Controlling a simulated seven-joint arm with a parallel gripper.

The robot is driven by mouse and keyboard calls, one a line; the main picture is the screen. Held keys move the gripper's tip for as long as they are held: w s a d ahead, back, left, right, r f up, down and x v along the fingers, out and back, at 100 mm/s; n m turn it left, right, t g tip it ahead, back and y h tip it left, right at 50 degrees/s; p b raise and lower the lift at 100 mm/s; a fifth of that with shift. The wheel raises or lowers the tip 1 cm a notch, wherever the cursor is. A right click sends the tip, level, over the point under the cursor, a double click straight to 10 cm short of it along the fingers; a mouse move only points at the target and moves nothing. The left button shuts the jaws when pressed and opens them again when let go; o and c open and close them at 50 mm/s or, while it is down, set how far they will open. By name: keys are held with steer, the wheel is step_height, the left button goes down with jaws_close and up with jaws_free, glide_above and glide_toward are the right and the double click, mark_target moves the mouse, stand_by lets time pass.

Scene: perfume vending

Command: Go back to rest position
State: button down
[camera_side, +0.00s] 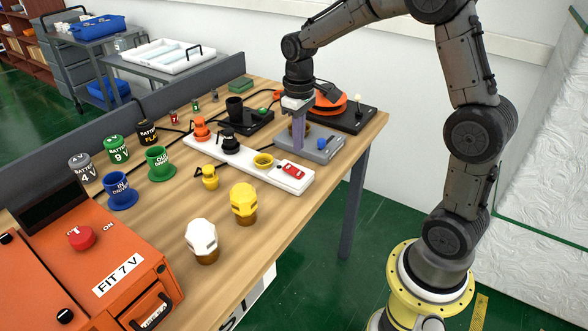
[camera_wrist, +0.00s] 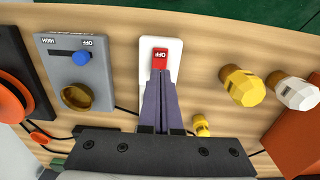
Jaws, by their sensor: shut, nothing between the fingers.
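My gripper (camera_side: 298,147) points down over the table with its two purple fingers together and nothing between them. In the side view its fingers overlap the grey box (camera_side: 326,154) with the blue knob. In the wrist view the fingertips (camera_wrist: 160,76) lie just below the red switch (camera_wrist: 160,59), marked OFF, on the white power strip (camera_wrist: 174,47). Whether the fingers touch anything cannot be told.
The wooden table (camera_side: 165,222) holds several battery cups, a yellow-headed bottle (camera_side: 244,202), a white-headed bottle (camera_side: 202,240) and an orange machine (camera_side: 95,280). An orange disc device (camera_side: 330,103) sits behind my gripper. The space above the table looks open.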

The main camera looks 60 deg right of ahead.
steer(key=s+a+r+n+t, duration=0.1)
steer(key=s+a+r+t, duration=0.1)
steer(key=s+a+r, duration=0.3)
steer(key=s+a+r+t, duration=0.1)
steer(key=s+r+t, duration=0.15)
steer(key=r, duration=0.45)
steer(key=s+a+f, duration=0.1)
steer(key=s, duration=0.5)
steer(key=s+a+f+m+t, duration=0.1)
steer(key=s+a+f, duration=0.1)
steer(key=s, duration=0.5)
steer(key=shift+s+f, duration=0.15)
steer(key=shift+s, duration=0.05)
